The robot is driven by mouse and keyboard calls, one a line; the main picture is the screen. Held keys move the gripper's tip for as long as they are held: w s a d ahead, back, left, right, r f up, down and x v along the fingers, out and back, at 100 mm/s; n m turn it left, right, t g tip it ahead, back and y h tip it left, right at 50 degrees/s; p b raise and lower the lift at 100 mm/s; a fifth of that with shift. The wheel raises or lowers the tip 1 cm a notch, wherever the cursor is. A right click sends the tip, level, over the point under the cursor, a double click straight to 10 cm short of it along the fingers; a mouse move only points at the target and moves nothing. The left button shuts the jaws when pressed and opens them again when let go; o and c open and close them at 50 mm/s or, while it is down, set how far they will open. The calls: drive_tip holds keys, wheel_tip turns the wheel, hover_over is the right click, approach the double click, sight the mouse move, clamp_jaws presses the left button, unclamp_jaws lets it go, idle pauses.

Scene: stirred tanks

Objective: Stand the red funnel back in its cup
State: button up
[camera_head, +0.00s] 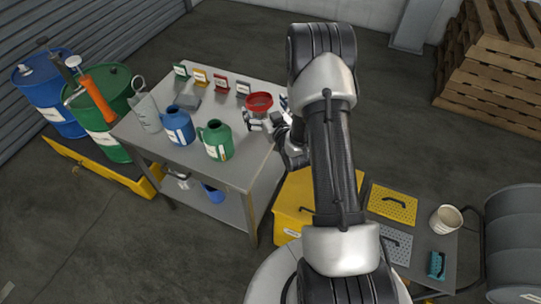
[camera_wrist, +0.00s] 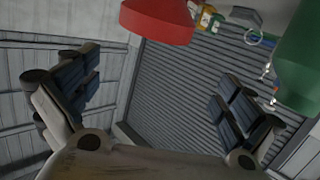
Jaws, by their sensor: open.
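The red funnel (camera_head: 259,101) is at the right part of the metal table, with its wide mouth facing up in the head view. My gripper (camera_head: 264,117) is at the funnel, just below and in front of its rim. In the wrist view the funnel (camera_wrist: 157,20) shows at the top edge, cut off by the frame. There my gripper's two fingers (camera_wrist: 150,105) are spread wide with nothing between them. The funnel's lower part is hidden by my gripper in the head view. I cannot make out its cup, nor whether the funnel stands in it.
A green jug (camera_head: 216,140) stands close to the left of my gripper, a blue jug (camera_head: 178,125) beyond it. A clear pitcher (camera_head: 147,112), a grey box (camera_head: 187,99) and small signs (camera_head: 221,83) share the table. The table's front right corner (camera_head: 240,179) is bare.

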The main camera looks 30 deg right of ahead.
drive_tip(key=a+r+g, duration=0.3)
drive_tip(key=r, duration=0.8)
drive_tip(key=s+a+r+g, duration=0.3)
drive_tip(key=s+a+r, duration=0.2)
drive_tip(key=s+r, duration=0.2)
drive_tip(key=s+a+r+g, duration=0.1)
drive_tip(key=s+a, duration=0.2)
drive_tip(key=s, duration=0.6)
drive_tip(key=s+a+r+g+y, duration=0.1)
drive_tip(key=s+a+r+g, duration=0.1)
drive_tip(key=s, duration=0.8)
drive_tip(key=s+a+r+g, duration=0.2)
drive_tip(key=s+a, duration=0.1)
drive_tip(key=s, duration=0.7)
drive_tip(key=shift+a+y, duration=0.3)
drive_tip(key=shift+a, duration=0.1)
